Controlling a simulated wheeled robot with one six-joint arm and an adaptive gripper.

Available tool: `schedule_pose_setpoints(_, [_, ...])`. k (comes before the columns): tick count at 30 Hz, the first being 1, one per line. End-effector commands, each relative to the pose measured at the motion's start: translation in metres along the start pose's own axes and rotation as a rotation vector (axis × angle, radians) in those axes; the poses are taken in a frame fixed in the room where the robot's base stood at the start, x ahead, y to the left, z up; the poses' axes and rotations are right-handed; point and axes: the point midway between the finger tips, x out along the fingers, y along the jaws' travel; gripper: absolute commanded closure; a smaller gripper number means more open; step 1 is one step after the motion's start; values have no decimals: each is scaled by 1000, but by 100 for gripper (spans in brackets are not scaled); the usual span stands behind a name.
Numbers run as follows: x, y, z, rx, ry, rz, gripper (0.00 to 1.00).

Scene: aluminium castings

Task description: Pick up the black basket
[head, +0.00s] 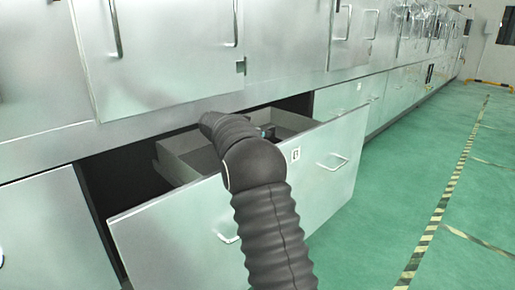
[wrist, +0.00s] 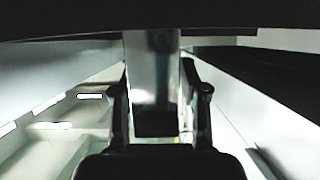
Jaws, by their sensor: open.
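My gripper (wrist: 158,95) is open in the wrist view, with one dark finger on each side. A pale upright strip with a dark lower end (wrist: 155,122) shows between the fingers; I cannot tell what it is. In the head view my black ribbed arm reaches over the front of an open drawer (head: 325,172) marked B, and hides most of the gripper. A small dark part shows past the arm inside the drawer, too small to identify. I cannot make out a black basket for certain in either view.
A grey tray or inner wall (head: 172,160) shows inside the drawer. Closed metal cabinet doors (head: 160,50) stand close above it. A dark band (wrist: 60,25) crosses the top of the wrist view. Green floor (head: 400,190) is open at right.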

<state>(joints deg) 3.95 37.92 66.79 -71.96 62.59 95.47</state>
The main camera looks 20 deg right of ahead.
Motion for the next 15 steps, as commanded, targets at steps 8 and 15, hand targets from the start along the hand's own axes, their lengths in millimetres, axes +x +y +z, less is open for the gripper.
schedule_pose_setpoints(8, [0,0,0,0,0,0,100])
schedule_pose_setpoints(15, [-1,0,-1,1,1,0,100])
